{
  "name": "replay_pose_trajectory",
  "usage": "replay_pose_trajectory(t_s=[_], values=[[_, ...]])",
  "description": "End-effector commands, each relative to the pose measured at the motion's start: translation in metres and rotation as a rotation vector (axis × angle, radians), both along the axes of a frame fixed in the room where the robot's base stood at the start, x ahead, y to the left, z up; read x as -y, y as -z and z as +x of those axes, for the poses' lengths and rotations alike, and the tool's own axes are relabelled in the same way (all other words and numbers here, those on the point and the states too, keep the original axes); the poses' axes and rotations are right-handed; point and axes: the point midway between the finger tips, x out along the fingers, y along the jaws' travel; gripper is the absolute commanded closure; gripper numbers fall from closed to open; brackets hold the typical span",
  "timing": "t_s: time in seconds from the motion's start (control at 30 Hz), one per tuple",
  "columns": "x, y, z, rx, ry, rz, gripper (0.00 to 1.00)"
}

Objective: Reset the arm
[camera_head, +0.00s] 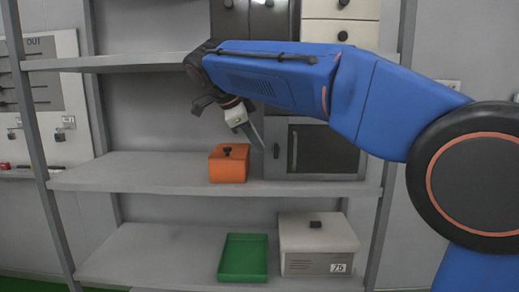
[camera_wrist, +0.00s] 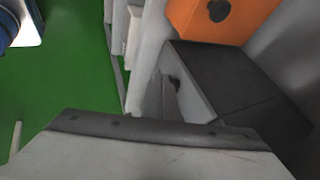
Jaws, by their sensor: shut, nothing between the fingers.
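My blue arm reaches in from the right across the upper part of the head view. My gripper (camera_head: 261,146) hangs from the dark wrist, pointing down and to the right. Its narrow fingers are shut with nothing between them. It is in front of the shelf, above and to the right of the orange box (camera_head: 228,167) in the picture. In the wrist view a wide grey plate of my own wrist fills the bottom, and the orange box (camera_wrist: 222,18) shows at the top.
A grey cabinet with a dark door (camera_head: 318,149) stands right of the orange box, partly behind my arm. The lower shelf holds a green tray (camera_head: 243,258) and a lidded white box (camera_head: 318,240). The left part of the middle shelf (camera_head: 140,172) is clear.

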Motion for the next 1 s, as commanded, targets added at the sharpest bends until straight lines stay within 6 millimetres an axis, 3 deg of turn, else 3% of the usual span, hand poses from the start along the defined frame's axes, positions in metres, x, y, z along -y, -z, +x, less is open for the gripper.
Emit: replay_pose_trajectory(t_s=[0.3, 0.57, 0.67, 1.0], values=[[-0.02, -0.039, -0.022, 0.001, -0.001, 0.001, 1.0], [-0.018, -0.049, -0.03, -0.011, -0.014, -0.004, 1.0], [0.002, -0.044, -0.033, -0.046, -0.062, -0.018, 1.0], [0.116, 0.007, -0.07, -0.247, -0.399, -0.082, 1.0]])
